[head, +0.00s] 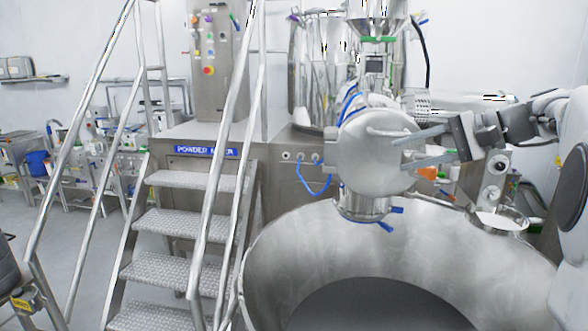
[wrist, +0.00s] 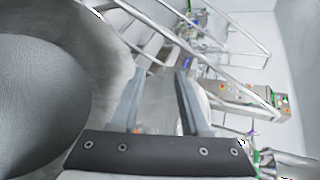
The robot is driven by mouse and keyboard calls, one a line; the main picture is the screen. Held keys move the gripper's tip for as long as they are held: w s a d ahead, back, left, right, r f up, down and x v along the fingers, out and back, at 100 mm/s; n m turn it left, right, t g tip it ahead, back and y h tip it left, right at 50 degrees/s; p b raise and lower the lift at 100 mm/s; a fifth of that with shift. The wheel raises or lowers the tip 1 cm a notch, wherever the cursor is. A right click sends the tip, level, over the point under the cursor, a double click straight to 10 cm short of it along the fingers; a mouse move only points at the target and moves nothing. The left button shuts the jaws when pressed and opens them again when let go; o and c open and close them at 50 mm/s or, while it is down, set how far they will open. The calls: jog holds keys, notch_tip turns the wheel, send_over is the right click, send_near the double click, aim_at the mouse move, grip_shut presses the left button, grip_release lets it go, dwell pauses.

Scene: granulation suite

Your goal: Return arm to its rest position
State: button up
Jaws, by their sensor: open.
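My gripper (head: 378,148) is in the right half of the head view, with its two fingers pointing left. The fingers are apart, and I see nothing held between them. They overlap the edge of a round silver cover (head: 365,165) on the mixer's discharge neck; I cannot tell whether they touch it. In the wrist view my gripper (wrist: 160,74) shows two grey fingers spread apart, with a blurred metal surface beyond them. My arm reaches in from the right edge of the head view.
A large steel bowl (head: 270,245) lies below my gripper. Metal stairs (head: 180,218) with handrails stand on the left, in front of the powder mixer cabinet (head: 207,137). A control panel (head: 213,85) rises behind. A small steel dish (head: 500,222) sits at the right.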

jog(key=s+a+f+n+g+h, duration=0.2)
jog(key=s+a+f+h, duration=0.35)
jog(key=s+a, duration=0.5)
jog(key=s+f+n+h, duration=0.2)
jog(key=s+f+n, duration=0.1)
jog(key=s+f, duration=0.3)
jog(key=s+d+f+n+h, duration=0.1)
jog(key=s+f+n+h, duration=0.2)
jog(key=s+f, duration=0.3)
jog(key=s, duration=0.5)
jog(key=shift+s+d+f+n+t, duration=0.2)
jog(key=shift+d+f+n+t, duration=0.1)
